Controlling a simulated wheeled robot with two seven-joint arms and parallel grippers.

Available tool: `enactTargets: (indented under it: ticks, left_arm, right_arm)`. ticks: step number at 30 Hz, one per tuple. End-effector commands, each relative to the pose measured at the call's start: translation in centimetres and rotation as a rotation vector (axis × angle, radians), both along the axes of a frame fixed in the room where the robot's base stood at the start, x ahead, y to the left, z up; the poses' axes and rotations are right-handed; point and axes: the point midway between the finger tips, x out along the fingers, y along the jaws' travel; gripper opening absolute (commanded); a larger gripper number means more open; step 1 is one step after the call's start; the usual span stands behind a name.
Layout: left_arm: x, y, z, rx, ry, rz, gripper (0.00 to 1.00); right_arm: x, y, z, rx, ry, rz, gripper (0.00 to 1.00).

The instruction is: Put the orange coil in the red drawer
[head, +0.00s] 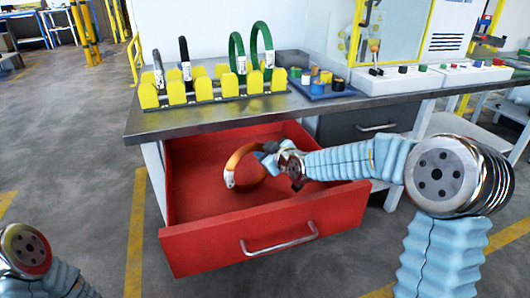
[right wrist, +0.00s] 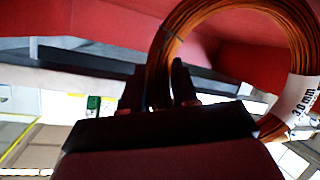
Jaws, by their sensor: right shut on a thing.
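The orange coil (head: 234,168) is a ring of wire with a white label; it hangs tilted over the open red drawer (head: 200,208). My right gripper (head: 268,153) is shut on the coil's upper right side. In the right wrist view the coil (right wrist: 297,40) rises from between the two fingers (right wrist: 159,88), and its label reads "3.0 mm". Red drawer walls (right wrist: 60,22) show behind it. I cannot tell whether the coil touches the drawer floor. My left arm shows at the lower left of the head view; its gripper is out of frame.
The metal worktop (head: 190,121) is above the drawer. It carries a yellow rack (head: 205,92) with green and dark coils, a blue tray (head: 322,92) of small spools, and white control boxes (head: 405,80). A closed grey drawer (head: 355,128) is right of the red one.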

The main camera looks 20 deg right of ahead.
Motion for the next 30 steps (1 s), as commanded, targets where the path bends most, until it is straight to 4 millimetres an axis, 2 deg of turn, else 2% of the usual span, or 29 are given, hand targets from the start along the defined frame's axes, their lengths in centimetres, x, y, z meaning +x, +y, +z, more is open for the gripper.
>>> enactTargets:
  ticks: [1,6,13,16,25,30]
  left_arm:
    - [0.0,0.0,-0.1,0.001,0.001,0.001,0.57]
    - [0.0,0.0,-0.1,0.001,0.001,0.001,0.57]
    - [0.0,0.0,0.0,0.000,0.000,0.001,0.57]
    - [0.0,0.0,0.6,-0.001,0.001,0.000,0.57]
    - [0.0,0.1,-0.8,0.002,-0.001,0.003,0.57]
    - [0.1,0.2,-0.9,0.003,-0.001,0.004,0.57]
  right_arm:
    - [0.0,0.0,-0.1,0.000,0.000,0.000,0.32]
    - [0.0,0.0,0.0,0.000,0.000,0.000,0.55]
    - [0.0,0.0,0.0,0.000,0.000,0.000,0.55]
    - [0.0,0.0,0.6,0.000,0.000,0.000,0.55]
    - [-4.9,-1.2,2.0,-0.001,-0.002,-0.001,0.55]
    - [-6.6,-1.6,2.7,-0.001,-0.002,-0.001,0.55]
